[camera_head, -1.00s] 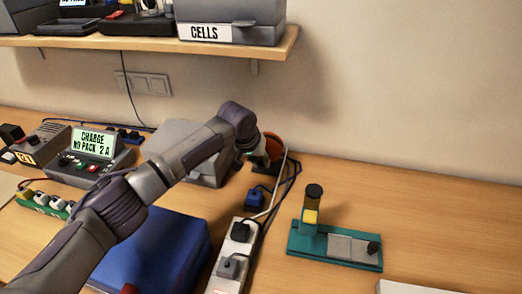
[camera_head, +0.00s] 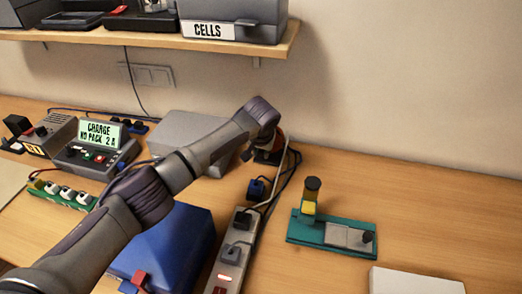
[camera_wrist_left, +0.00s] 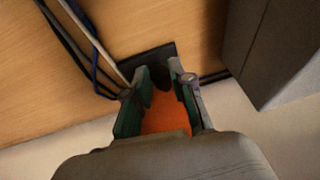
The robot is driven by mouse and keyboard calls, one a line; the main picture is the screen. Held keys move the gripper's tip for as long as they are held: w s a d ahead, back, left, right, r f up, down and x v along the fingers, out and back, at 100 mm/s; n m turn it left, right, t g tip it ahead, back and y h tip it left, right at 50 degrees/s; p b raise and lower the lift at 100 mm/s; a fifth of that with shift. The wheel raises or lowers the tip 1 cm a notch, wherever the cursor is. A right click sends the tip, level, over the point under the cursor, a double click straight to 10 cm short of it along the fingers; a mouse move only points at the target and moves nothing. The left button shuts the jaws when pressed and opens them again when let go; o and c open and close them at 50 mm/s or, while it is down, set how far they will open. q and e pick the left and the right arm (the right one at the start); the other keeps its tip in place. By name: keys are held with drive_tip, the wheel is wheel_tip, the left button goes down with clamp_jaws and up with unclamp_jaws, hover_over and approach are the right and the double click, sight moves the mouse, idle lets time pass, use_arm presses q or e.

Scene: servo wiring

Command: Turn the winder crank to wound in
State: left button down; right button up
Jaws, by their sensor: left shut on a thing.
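The winder stands at the back of the bench near the wall. Its orange part (camera_wrist_left: 166,118) and dark base (camera_wrist_left: 148,64) show in the wrist view. In the head view, my left arm mostly covers it, leaving a dark base (camera_head: 268,157) and a sliver of orange visible. My left gripper (camera_wrist_left: 165,84) reaches down over the winder, shut on its crank, with the orange part between the fingers. The grip point itself and the crank's exact angle are hidden. My right gripper is in neither view.
A power strip (camera_head: 236,248) with plugs and cables runs close in front of the winder. A grey box (camera_head: 185,133) stands left of it, a blue case (camera_head: 165,250) nearer. A teal fixture (camera_head: 305,228) sits to the right. A shelf (camera_head: 150,42) hangs above.

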use_arm(q)
drive_tip(key=c, duration=1)
unclamp_jaws()
drive_tip(key=shift+r, duration=0.1)
drive_tip(key=v, duration=1.2)
